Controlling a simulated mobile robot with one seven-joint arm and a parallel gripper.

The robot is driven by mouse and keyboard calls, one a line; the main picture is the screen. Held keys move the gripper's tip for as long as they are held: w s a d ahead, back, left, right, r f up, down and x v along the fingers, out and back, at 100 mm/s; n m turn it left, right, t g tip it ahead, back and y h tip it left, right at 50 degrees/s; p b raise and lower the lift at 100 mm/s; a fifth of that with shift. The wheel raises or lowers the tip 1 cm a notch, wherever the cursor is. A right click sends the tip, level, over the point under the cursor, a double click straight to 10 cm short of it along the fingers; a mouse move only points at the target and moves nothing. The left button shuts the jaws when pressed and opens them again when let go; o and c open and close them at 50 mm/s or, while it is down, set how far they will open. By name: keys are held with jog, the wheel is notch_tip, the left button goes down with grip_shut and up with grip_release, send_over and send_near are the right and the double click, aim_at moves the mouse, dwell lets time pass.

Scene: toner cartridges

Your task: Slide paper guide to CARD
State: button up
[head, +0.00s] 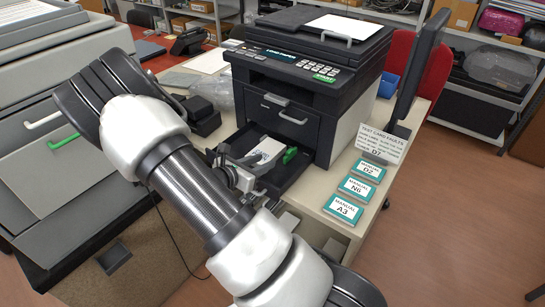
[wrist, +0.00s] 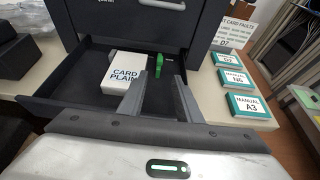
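The green paper guide (head: 290,155) stands upright in the printer's open paper tray (head: 297,172), at the right side of a white stack (head: 266,150). In the wrist view, the guide (wrist: 158,65) is just right of the stack (wrist: 112,72), which shows the words CARD and PLAIN. My gripper (head: 240,162) is over the front of the tray. Its two grey fingers (wrist: 156,82) are apart and empty. In the wrist view the guide appears between and beyond the fingertips, with no contact visible. The guide's lower part is partly hidden.
The black printer (head: 300,85) stands behind the tray on a pale table. Teal-edged manuals D2 (head: 369,170), N6 (head: 357,188) and A3 (head: 344,208) lie to the right, below a test card faults sign (head: 382,140). A black device (head: 200,115) stands left of the tray.

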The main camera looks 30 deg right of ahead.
jog(key=shift+v, duration=1.55)
